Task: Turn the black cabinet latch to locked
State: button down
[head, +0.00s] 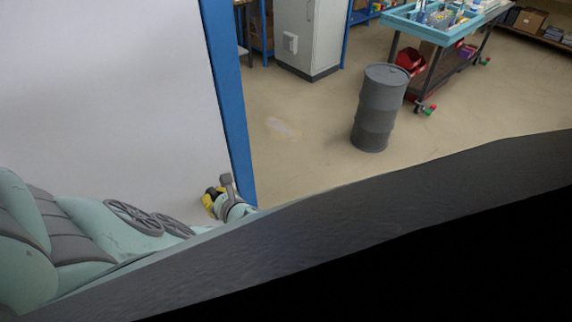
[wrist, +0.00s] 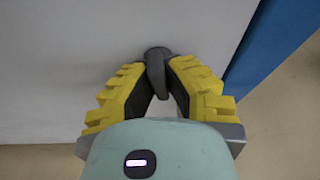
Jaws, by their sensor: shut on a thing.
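The black cabinet latch (wrist: 156,68) shows in the wrist view on the pale panel (wrist: 70,50), near its blue edge (wrist: 275,45). Its rounded hub is at the top and its lever points down in the picture, slightly tilted. My gripper (wrist: 160,76) has its yellow fingers shut on the latch lever, one on each side. The inner finger pads hide part of the lever's sides. In the head view my gripper (head: 212,199) is low against the panel beside the blue edge, and I cannot make out the latch there.
The pale panel (head: 105,85) with its blue post (head: 226,90) fills the left of the head view. A grey drum (head: 379,110) stands on the open floor to the right. Behind it are a blue-topped cart (head: 400,22) and a grey cabinet (head: 312,35). The floor between is clear.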

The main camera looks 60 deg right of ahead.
jog(key=c, duration=1)
grip_release()
jog(key=shift+s, duration=0.1)
jog(key=shift+v, duration=5.95)
